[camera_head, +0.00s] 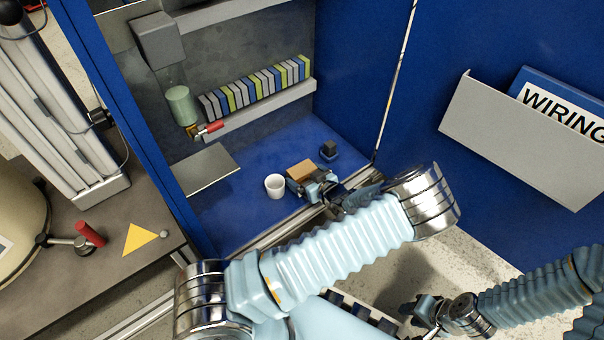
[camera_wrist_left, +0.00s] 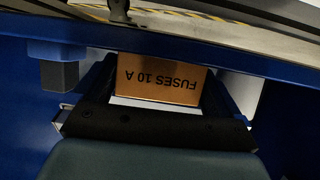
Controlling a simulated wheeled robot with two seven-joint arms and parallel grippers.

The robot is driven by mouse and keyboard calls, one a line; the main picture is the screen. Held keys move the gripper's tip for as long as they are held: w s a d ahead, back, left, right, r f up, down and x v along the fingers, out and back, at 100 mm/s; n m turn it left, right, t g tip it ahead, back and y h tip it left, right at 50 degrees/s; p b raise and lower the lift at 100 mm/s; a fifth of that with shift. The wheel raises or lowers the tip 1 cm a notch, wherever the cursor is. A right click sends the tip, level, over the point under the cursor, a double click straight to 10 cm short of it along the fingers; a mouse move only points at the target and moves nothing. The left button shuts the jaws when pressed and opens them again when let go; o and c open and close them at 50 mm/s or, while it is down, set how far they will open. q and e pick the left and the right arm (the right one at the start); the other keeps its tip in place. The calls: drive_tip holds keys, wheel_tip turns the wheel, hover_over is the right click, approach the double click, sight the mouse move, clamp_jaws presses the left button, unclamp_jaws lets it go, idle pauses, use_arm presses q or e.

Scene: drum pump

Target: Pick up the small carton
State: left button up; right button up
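The small carton (camera_head: 301,169) is brown and sits on the blue cabinet floor. In the left wrist view the carton (camera_wrist_left: 158,80) shows the upside-down print "FUSES 10 A". My left gripper (camera_head: 316,187) is at the near side of the carton. Its two dark fingers (camera_wrist_left: 160,75) stand apart, one at each side of the carton; contact cannot be made out. My right gripper (camera_head: 420,310) is low at the right, outside the cabinet and away from the carton; its fingers are too small to read.
A white cup (camera_head: 275,186) stands left of the carton, and a small dark block (camera_head: 328,150) stands behind it to the right. A grey plate (camera_head: 208,168) lies at the left. A row of coloured boxes (camera_head: 255,87) is on the shelf above. The cabinet's front rail (camera_head: 262,238) runs below my left arm.

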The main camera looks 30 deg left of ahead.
use_arm(q)
drive_tip(key=c, duration=0.6)
drive_tip(key=shift+r, duration=0.1)
